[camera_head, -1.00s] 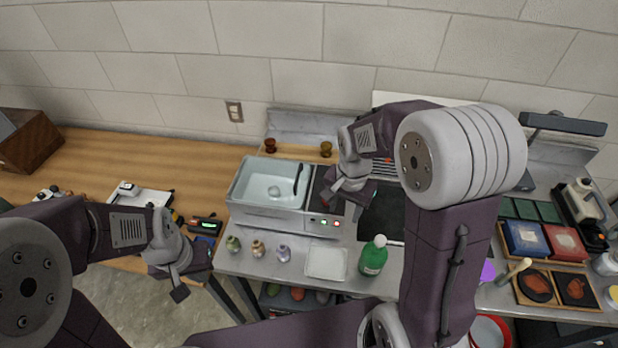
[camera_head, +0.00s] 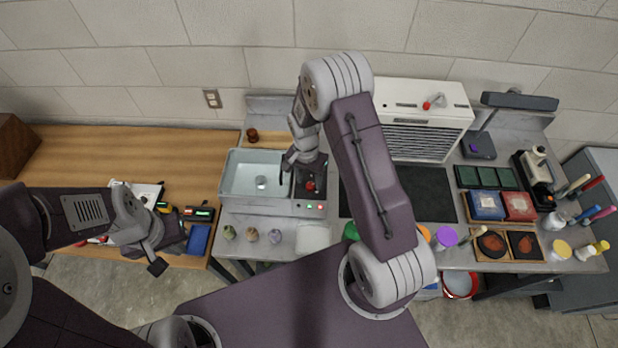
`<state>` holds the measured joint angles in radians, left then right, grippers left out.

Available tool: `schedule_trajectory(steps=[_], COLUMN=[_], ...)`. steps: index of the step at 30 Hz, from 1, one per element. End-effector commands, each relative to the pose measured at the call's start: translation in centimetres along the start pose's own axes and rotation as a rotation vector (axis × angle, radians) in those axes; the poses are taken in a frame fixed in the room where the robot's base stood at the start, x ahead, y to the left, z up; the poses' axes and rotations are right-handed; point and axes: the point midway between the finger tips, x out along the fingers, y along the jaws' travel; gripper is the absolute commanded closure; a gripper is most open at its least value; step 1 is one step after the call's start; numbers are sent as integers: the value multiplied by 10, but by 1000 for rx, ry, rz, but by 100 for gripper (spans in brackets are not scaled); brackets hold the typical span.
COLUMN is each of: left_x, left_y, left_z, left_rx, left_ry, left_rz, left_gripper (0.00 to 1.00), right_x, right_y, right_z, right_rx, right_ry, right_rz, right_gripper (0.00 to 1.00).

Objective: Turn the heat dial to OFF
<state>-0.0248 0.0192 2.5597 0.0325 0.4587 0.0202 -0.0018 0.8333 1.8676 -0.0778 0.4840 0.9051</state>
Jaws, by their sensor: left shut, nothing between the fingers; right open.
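A white vented box (camera_head: 424,93) stands at the back against the wall, with a small red lever-like knob (camera_head: 434,102) on its top. A low unit right of the sink has a dark top and a front panel (camera_head: 309,208) with small red and green lights. A round red piece (camera_head: 310,186) sits on its dark top. I cannot tell which part is the heat dial, and no markings are readable. My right gripper (camera_head: 303,176) is open above this unit, close to the red piece; contact cannot be told. My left gripper (camera_head: 157,266) is shut and empty at the wooden counter's front edge.
The sink (camera_head: 240,176) lies left of the unit, with several small jars in front. A white tray (camera_head: 312,238) is near the front edge. My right arm covers part of the dark plate (camera_head: 432,195) and the green bottle. Colour blocks and brushes fill the right side.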

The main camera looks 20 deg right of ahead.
Motion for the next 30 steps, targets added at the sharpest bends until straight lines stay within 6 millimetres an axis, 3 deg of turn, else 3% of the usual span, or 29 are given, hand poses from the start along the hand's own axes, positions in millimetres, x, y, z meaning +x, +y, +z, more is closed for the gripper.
schedule_trajectory(steps=[5,12,18,30], left_x=[-7,-6,-6,-6], left_y=[0,0,0,0], left_z=[-1,0,0,0], left_rx=[0,0,0,0], left_ry=[0,0,0,0], left_rz=[0,0,0,0], left_gripper=[100,100,100,100], right_x=[15,17,17,16], right_y=[0,0,-1,-1], right_z=[0,0,-1,-1], right_rx=[0,0,0,-6], right_ry=[1,2,2,3], right_rz=[-1,-2,-2,-2], right_gripper=[52,52,100,100])
